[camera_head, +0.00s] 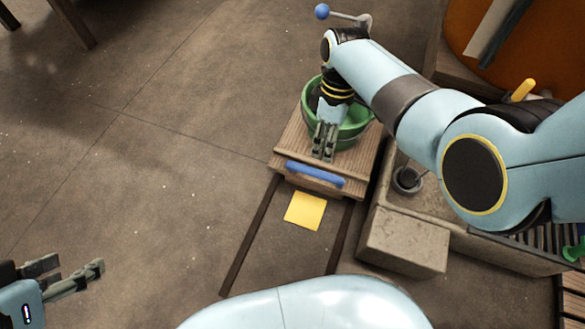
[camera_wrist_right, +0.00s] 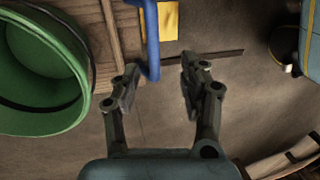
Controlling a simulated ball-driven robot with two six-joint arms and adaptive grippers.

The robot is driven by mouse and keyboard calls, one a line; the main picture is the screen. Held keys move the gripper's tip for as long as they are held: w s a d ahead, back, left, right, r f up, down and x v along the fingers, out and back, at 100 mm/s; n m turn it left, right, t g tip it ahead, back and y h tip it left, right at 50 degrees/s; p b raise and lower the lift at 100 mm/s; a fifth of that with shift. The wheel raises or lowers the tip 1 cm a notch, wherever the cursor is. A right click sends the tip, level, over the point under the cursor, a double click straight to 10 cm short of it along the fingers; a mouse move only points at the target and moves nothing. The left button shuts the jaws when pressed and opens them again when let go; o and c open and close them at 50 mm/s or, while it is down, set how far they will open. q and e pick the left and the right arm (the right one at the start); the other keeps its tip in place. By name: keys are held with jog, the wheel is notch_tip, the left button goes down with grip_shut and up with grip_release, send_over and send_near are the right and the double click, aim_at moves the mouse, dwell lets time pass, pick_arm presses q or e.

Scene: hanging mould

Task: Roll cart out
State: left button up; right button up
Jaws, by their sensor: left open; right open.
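The cart (camera_head: 288,153) is a low wooden platform with a blue bar handle (camera_head: 314,174) on its near side. A green bowl (camera_head: 349,137) stands on the cart, partly hidden by my right arm. My right gripper (camera_head: 324,156) is open, pointing down just behind the handle in the head view. In the right wrist view the blue handle (camera_wrist_right: 151,40) reaches into the gap between the open fingers (camera_wrist_right: 159,78); they do not grip it. My left gripper (camera_head: 76,270) is open and empty at the lower left, far from the cart.
Two dark rails (camera_head: 250,236) run on the floor from the cart toward me, with a yellow square (camera_head: 305,211) between them. A stone block (camera_head: 404,241) stands right of the rails. The floor (camera_head: 150,150) at left is clear.

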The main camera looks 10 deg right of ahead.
jog(key=w, duration=0.2)
pick_arm(q)
notch_tip(320, 180, down, 6)
jog(key=s+t+b, duration=0.1)
jog(key=t+b, duration=0.3)
pick_arm(e)
send_over(317, 171)
jog(key=w, duration=0.1)
jog(key=f, duration=0.5)
jog(key=shift+d+f, duration=0.35)
jog(key=shift+f, duration=0.05)
jog(key=b+x, duration=0.1)
jog(key=x, duration=0.1)
jog(key=shift+f, duration=0.25)
jog(key=shift+b+x, duration=1)
jog(key=shift+x, duration=0.1)
pick_arm(q)
jog(key=w+d+r+t+h, duration=0.1)
jog(key=w+r+t, duration=0.3)
jog(key=r, duration=0.2)
jog(key=w+d+r+m+t, duration=0.1)
jog(key=w+r+t, duration=0.3)
jog(key=r, duration=0.2)
jog(key=shift+w+r+h, duration=0.15)
jog(key=shift+r+h, duration=0.15)
jog(key=shift+h, duration=0.1)
pick_arm(e)
jog(key=shift+a, duration=0.1)
grip_shut()
